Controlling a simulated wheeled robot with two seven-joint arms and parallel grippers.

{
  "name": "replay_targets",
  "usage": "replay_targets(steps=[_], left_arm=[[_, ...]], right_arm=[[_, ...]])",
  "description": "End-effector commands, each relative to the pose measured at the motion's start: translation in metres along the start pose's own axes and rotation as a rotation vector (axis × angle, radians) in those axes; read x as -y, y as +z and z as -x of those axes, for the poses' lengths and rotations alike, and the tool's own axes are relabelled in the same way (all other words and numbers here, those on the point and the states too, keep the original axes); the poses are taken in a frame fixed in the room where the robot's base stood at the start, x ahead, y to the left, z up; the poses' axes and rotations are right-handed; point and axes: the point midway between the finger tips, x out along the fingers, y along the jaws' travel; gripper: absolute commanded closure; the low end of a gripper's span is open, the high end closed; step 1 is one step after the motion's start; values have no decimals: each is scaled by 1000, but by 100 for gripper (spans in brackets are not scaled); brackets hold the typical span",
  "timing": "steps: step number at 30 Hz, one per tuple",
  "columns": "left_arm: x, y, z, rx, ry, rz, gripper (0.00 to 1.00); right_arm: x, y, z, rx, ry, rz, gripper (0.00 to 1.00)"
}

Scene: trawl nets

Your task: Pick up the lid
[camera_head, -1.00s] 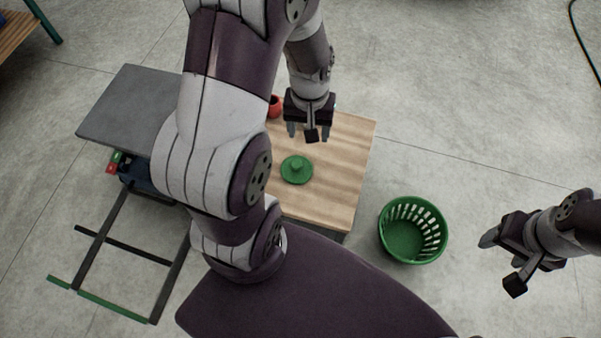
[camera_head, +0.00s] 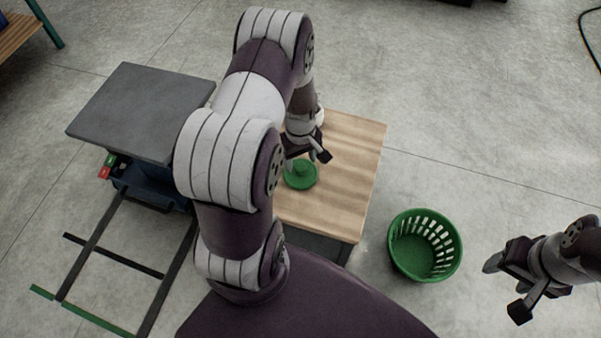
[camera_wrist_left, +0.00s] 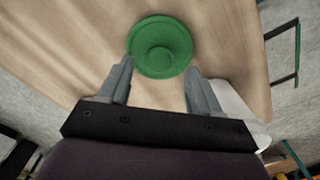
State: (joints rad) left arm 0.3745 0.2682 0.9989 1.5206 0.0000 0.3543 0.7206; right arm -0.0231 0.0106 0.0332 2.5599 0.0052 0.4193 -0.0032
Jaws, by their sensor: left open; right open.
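The green round lid (camera_head: 304,178), with a raised knob in its middle, lies flat on the wooden table top. It also shows in the left wrist view (camera_wrist_left: 160,46), just beyond the fingertips. My left gripper (camera_head: 300,166) is open above the lid, its fingers partly in front of the lid's far edge. My right gripper (camera_head: 506,288) is open and empty over the floor at the right.
The wooden table (camera_head: 345,190) is clear to the right of the lid. A green slotted basket (camera_head: 425,245) stands on the floor right of the table. A grey-topped platform (camera_head: 140,110) stands left. My left arm hides the table's left part.

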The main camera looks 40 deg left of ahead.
Motion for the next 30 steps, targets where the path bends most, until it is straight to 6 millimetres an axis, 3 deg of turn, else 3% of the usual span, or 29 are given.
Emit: replay_targets(steps=[1, 3, 10, 15, 16, 26, 30], left_arm=[[0, 1, -15, 1, -1, -1, 36], [0, 1, -26, 1, -1, 0, 36], [0, 1, -28, 0, 0, -1, 36], [0, 1, -28, 0, 0, -1, 92], [0, 1, -28, 0, 0, -1, 94], [0, 0, -27, -1, 1, -1, 95], [-1, 0, -15, -2, 2, -1, 95]], right_arm=[[0, 1, -8, 0, 0, 0, 41], [0, 1, -11, 0, 0, 0, 41], [0, 1, -10, 0, 0, 0, 41], [0, 1, -10, 0, 0, 0, 41], [0, 1, -10, 0, 0, 0, 41], [0, 1, -9, 0, 0, 0, 41], [0, 1, -4, 0, 0, 0, 41]])
